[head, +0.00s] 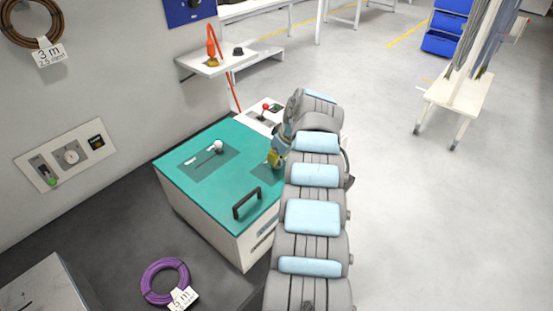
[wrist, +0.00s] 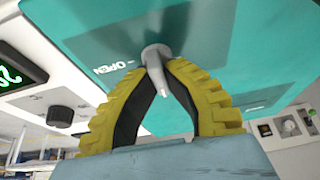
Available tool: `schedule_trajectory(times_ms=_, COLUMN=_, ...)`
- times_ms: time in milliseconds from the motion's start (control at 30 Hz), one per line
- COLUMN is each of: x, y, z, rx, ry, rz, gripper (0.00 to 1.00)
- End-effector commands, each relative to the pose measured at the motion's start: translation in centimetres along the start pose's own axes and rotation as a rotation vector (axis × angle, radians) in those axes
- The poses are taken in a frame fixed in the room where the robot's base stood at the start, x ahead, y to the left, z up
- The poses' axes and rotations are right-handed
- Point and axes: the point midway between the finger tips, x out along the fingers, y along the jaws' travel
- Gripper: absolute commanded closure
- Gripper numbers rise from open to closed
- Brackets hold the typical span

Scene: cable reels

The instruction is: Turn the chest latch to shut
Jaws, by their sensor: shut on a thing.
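The chest (head: 180,170) has a teal lid and white sides, and its lid fills much of the wrist view (wrist: 210,45). My gripper (head: 275,158) is at the lid's right side in the head view. In the wrist view my gripper (wrist: 155,62) has its yellow ribbed fingers closed on the grey chest latch (wrist: 156,54). The latch stands out from a darker teal plate marked "OPEN" (wrist: 113,67). Its tip shows between the fingers. In the head view the latch is hidden by my gripper and arm.
A lever with a white knob (head: 218,146) and a black handle (head: 247,202) are on the lid. A red-knobbed control (head: 265,107) stands behind the chest. A purple cable coil (head: 165,281) lies in front. A shelf (head: 215,64) is on the wall.

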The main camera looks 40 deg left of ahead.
Motion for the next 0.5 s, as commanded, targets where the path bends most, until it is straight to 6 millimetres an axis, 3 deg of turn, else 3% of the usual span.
schedule_trajectory(times_ms=467, x=0.2, y=-0.05, z=0.13, rx=-0.006, ry=-0.002, rz=-0.005, gripper=1.0)
schedule_trajectory(times_ms=500, x=0.19, y=-0.05, z=0.12, rx=-0.006, ry=-0.002, rz=-0.004, gripper=0.86)
